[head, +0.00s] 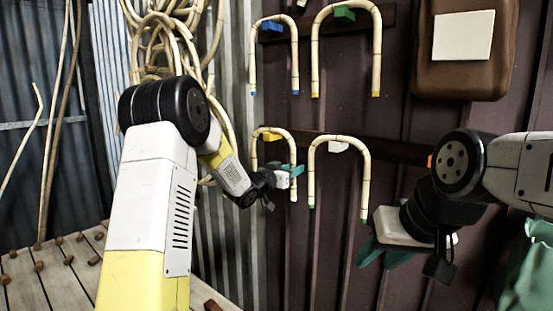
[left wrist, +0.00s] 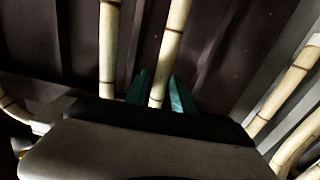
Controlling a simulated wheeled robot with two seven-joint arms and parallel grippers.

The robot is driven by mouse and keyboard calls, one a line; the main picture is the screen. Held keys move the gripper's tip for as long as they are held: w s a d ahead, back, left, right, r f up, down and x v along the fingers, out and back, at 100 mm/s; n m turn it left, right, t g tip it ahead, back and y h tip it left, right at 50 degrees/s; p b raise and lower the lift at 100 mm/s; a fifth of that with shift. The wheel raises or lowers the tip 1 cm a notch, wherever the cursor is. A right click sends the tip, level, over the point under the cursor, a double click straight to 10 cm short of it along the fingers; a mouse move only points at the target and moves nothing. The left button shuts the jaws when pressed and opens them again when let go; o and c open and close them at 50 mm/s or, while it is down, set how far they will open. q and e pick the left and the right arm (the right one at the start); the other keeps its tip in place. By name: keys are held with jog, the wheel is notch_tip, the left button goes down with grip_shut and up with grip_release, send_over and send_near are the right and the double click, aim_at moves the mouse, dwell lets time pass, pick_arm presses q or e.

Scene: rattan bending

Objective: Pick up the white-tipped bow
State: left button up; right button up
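The white-tipped bow (head: 255,150) is an upside-down U of pale rattan on the lower left of the wall, hanging over a yellow peg (head: 271,137). A pale tip shows under its right leg; its left leg is partly hidden by my left arm. My left gripper (head: 290,176) is at that right leg. In the left wrist view, the teal fingers (left wrist: 160,92) stand either side of a rattan leg (left wrist: 168,55), with small gaps beside it. My right gripper (head: 382,254) is empty at the lower right, its teal fingers apart.
A green-tipped bow (head: 364,170) hangs close to the right on a white peg. Blue-tipped (head: 253,70) and yellow-tipped (head: 376,50) bows hang above. Coiled rattan (head: 165,45) hangs at left. A brown panel (head: 490,75) is at upper right.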

pick_arm(q)
grip_shut()
jog(key=shift+r, duration=0.15)
